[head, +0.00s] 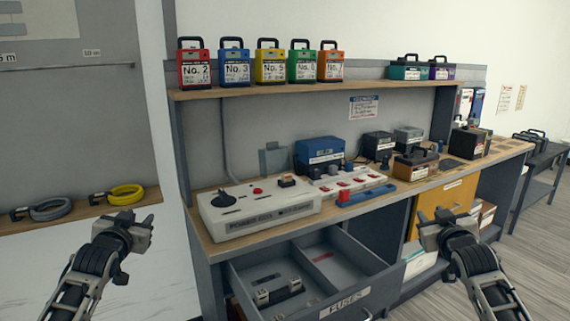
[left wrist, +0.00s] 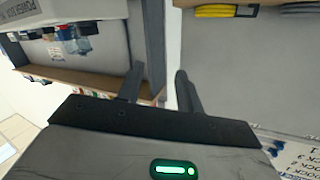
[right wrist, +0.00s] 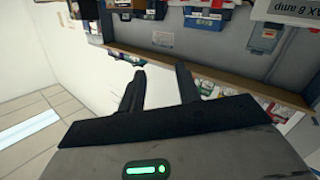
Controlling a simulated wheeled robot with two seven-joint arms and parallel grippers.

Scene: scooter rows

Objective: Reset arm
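My left gripper (head: 134,229) hangs in free space in front of the left wall panel, left of the workbench. Its two fingers (left wrist: 160,90) stand apart in the left wrist view with nothing between them. My right gripper (head: 436,228) is in front of the workbench, near the yellow-orange panel under the top. Its fingers (right wrist: 161,88) also stand apart in the right wrist view and hold nothing. Both arms come up from the bottom of the head view.
The workbench (head: 450,182) carries a white console (head: 262,209) and several battery boxes. An open drawer labelled FUSES (head: 345,302) juts out between my arms. Numbered packs stand on the shelf (head: 225,90). Yellow (head: 126,195) and grey cable coils lie on the left ledge.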

